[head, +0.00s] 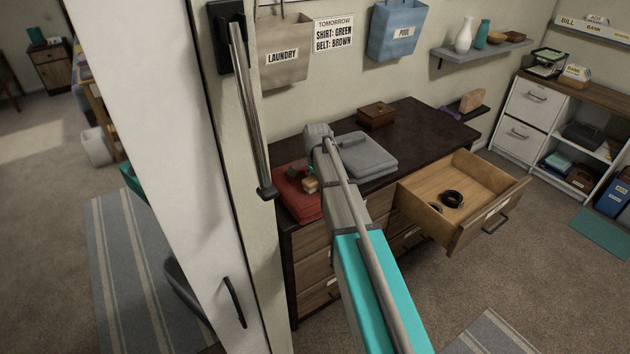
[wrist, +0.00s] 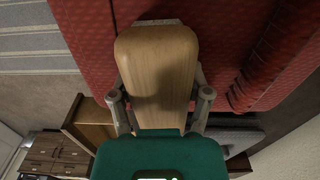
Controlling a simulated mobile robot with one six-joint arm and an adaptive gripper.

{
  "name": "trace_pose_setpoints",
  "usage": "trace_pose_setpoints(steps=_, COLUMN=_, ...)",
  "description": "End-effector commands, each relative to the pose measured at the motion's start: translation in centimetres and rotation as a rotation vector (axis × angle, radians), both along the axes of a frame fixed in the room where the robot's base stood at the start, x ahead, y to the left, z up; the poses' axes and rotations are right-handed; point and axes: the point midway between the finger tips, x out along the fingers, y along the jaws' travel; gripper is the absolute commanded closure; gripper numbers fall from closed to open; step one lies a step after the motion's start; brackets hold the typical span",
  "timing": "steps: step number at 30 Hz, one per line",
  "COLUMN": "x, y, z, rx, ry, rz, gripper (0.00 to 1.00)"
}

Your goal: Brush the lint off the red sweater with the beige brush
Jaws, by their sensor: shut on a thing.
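The red sweater (head: 292,205) lies folded on the left end of the dark dresser top. In the wrist view its red cloth (wrist: 235,35) fills the upper part. The beige brush (head: 311,186) is small in the head view, at the sweater. In the wrist view the brush (wrist: 157,65) shows its smooth wooden back between my fingers. My gripper (wrist: 160,98) is shut on the brush, with a finger on each side. The brush covers part of the sweater; I cannot tell whether its underside touches the cloth. I cannot make out lint.
A grey folded garment (head: 367,157) lies right of the sweater, and a brown box (head: 376,115) stands behind. A drawer (head: 483,222) stands open at the right with dark coiled items inside. A white panel (head: 160,150) with a handle is close on the left.

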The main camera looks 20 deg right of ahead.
Motion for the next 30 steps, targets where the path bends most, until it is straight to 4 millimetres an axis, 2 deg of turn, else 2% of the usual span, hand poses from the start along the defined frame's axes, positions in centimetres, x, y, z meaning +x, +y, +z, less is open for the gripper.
trace_pose_setpoints(steps=9, x=-1.3, y=-0.4, z=0.1, rx=0.001, ry=-0.002, rz=0.000, gripper=0.81)
trace_pose_setpoints(steps=20, x=-1.3, y=-0.5, z=0.1, rx=0.000, ry=-0.002, rz=0.001, gripper=0.81)
trace_pose_setpoints(steps=30, x=-0.9, y=-1.7, z=-0.2, rx=0.000, ry=-0.002, rz=0.001, gripper=0.81)
